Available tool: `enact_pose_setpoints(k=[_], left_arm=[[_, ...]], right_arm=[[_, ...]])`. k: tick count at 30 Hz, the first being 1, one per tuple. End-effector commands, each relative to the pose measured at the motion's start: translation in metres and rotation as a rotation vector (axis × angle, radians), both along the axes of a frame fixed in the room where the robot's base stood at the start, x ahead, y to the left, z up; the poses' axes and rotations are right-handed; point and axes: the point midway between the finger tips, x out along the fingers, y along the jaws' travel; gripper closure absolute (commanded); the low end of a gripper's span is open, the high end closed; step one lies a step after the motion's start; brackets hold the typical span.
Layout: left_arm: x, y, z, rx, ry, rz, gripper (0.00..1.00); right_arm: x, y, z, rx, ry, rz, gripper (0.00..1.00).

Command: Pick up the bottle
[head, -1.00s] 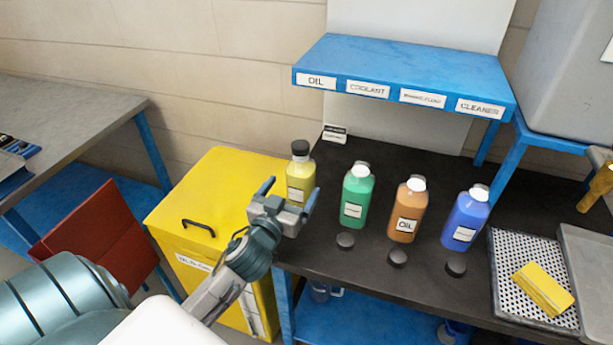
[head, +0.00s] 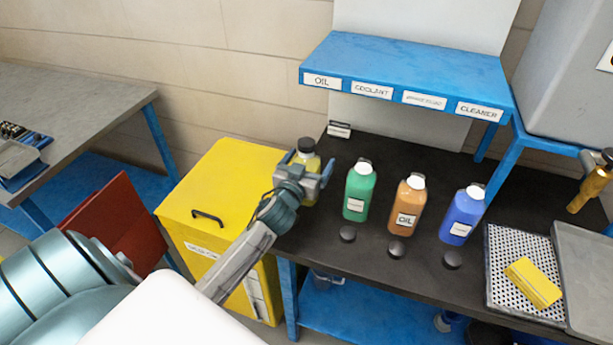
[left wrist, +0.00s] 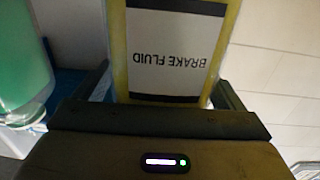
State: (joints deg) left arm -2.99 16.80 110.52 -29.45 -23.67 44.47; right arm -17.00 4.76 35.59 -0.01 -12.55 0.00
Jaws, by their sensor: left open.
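The yellow bottle (head: 313,190) with a dark cap stands on the dark bench top at its left end. In the left wrist view its label (left wrist: 172,58) reads "BRAKE FLUID", upside down. My left gripper (head: 308,172) is open, with its fingers on either side of this bottle; whether they touch it I cannot tell. The gripper hides part of the bottle in the head view. A green bottle (head: 358,190), an orange bottle (head: 407,207) labelled OIL and a blue bottle (head: 462,214) stand in a row to the right. My right gripper is not in view.
Dark round caps (head: 348,233) lie in front of the bottles. A blue shelf (head: 410,70) with labels overhangs the bench behind them. A yellow bin (head: 215,185) stands left of the bench. A perforated tray (head: 503,255) with a yellow block (head: 533,283) is at the right.

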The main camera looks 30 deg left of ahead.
Motion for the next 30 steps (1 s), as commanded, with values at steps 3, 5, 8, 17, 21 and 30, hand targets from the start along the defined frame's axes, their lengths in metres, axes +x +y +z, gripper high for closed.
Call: enact_pose_setpoints(k=[3, 5, 8, 17, 21, 30], left_arm=[[0.000, 0.000, 0.000, 0.000, 0.000, 0.000, 0.21], [0.000, 0.000, 0.000, 0.000, 0.000, 0.000, 0.33], [0.000, 0.000, 0.000, 0.000, 0.000, 0.000, 0.53], [0.000, 0.000, 0.002, 0.001, -0.003, -0.001, 0.78], [0.000, 0.000, 0.004, 0.001, -0.004, -0.001, 0.78], [0.000, 0.000, 0.029, 0.002, -0.008, -0.002, 0.78]], right_arm=[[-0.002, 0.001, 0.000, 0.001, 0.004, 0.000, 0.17], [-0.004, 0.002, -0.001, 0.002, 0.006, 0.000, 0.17], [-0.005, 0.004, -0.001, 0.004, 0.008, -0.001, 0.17], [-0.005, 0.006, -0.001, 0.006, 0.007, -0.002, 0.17], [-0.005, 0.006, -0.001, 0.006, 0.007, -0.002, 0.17], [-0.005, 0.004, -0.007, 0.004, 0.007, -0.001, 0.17]])
